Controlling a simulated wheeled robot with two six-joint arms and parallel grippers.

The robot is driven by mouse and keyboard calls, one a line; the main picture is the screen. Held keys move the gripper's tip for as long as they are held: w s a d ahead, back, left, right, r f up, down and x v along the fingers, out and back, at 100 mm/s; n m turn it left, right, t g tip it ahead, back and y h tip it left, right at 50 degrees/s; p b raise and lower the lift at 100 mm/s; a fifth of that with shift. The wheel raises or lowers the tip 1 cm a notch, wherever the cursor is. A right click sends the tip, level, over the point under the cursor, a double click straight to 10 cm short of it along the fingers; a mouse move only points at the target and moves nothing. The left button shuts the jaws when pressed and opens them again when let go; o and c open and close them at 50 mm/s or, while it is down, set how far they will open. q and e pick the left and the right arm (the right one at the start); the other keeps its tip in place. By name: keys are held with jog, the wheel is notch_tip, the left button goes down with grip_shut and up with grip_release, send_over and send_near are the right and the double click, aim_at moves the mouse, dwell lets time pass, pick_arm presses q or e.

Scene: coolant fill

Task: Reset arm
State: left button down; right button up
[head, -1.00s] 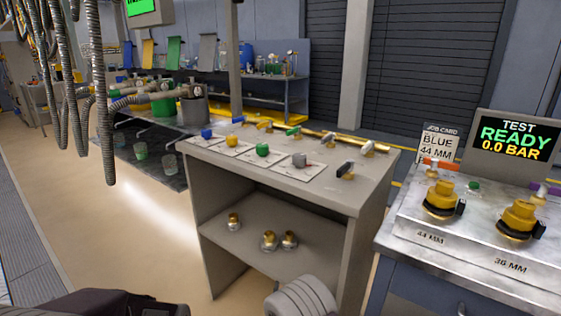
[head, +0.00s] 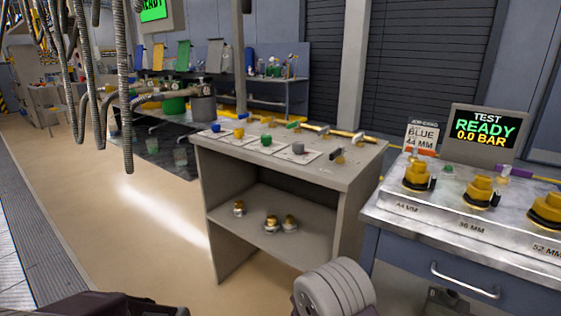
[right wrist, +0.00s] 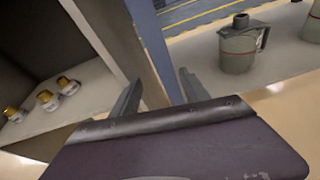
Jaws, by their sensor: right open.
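My right gripper (right wrist: 158,98) shows in the right wrist view with its two fingers spread and nothing between them. It hangs in front of a grey stand (head: 280,172), beside the stand's side panel. A ribbed grey part of my arm shows at the bottom of the head view, and a dark part at bottom left. My left gripper does not show in either view. The test screen (head: 485,133) reads "READY 0.0 BAR". The job card (head: 422,138) reads "BLUE 44 MM".
The stand's top holds coloured caps and T-handled tools; its shelf holds several brass fittings (head: 271,223). A metal bench (head: 455,222) at right carries yellow fittings marked 44, 36 and 52 MM. Grey jugs (right wrist: 238,52) show beyond the gripper. Hoses (head: 125,90) hang at left. Floor at left is clear.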

jog(key=s+d+m+g+h, duration=0.2)
jog(key=s+d+m+g, duration=0.35)
jog(key=s+d, duration=0.2)
jog(key=s+f+m+g+y, duration=0.2)
jog(key=s+m+g+y, duration=0.4)
jog(key=s+m, duration=0.7)
jog(key=a+r+m+t+y, duration=0.1)
jog(key=a+r+m+y, duration=0.1)
jog(key=a+m+y, duration=0.5)
notch_tip(320, 180, up, 31)
jog(key=a+m+h+p, duration=0.1)
jog(key=m+p, duration=0.1)
jog(key=p, duration=2.9)
jog(key=shift+s+a+h, duration=0.25)
jog(key=shift+a+h, duration=0.05)
jog(key=shift+h, duration=0.1)
jog(key=shift+r, duration=0.1)
